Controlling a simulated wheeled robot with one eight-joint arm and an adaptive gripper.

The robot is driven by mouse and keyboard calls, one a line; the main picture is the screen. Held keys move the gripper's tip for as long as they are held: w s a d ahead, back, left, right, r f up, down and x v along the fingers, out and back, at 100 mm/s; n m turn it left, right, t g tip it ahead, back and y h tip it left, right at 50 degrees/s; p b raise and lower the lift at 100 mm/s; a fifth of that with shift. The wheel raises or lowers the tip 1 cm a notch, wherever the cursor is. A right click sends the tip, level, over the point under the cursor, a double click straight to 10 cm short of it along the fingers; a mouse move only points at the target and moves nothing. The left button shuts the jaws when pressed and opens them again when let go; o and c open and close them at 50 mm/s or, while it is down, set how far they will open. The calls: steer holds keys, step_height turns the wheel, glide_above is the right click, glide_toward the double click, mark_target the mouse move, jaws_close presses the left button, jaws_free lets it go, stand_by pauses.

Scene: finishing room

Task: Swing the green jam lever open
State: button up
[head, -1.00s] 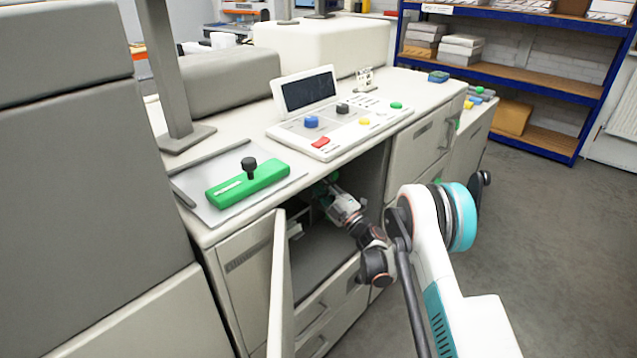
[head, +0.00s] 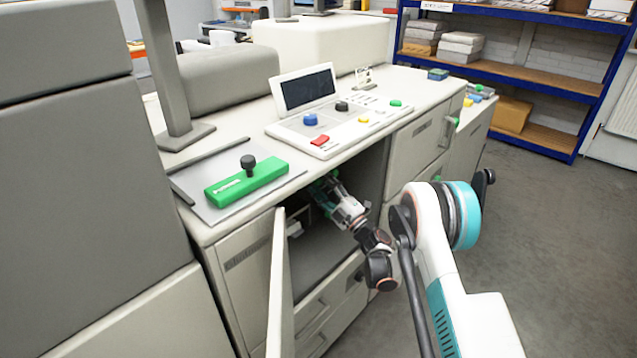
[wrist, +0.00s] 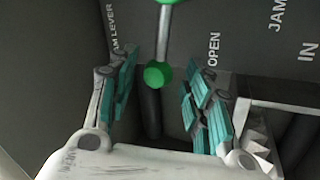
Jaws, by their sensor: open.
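The green jam lever shows in the wrist view as a grey rod with a green round end (wrist: 158,75) and another green part at the top edge of the picture. It stands against a dark panel marked "JAM LEVER" and "OPEN"; the word "OPEN" is to its right. My gripper (wrist: 160,82) is open, with one teal-padded finger on each side of the lower green end. Gaps show on both sides in the picture; the depth between them is hard to judge. In the head view my gripper (head: 322,188) is inside the open cabinet, and the lever cannot be made out.
The open cabinet door (head: 278,290) stands left of my arm. The counter edge is just above my gripper. A green block with a black knob (head: 246,180) and a control panel (head: 340,122) are on top. A pale bracket (wrist: 262,125) is right of my gripper.

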steer(key=v, duration=1)
steer(key=shift+f, duration=0.1)
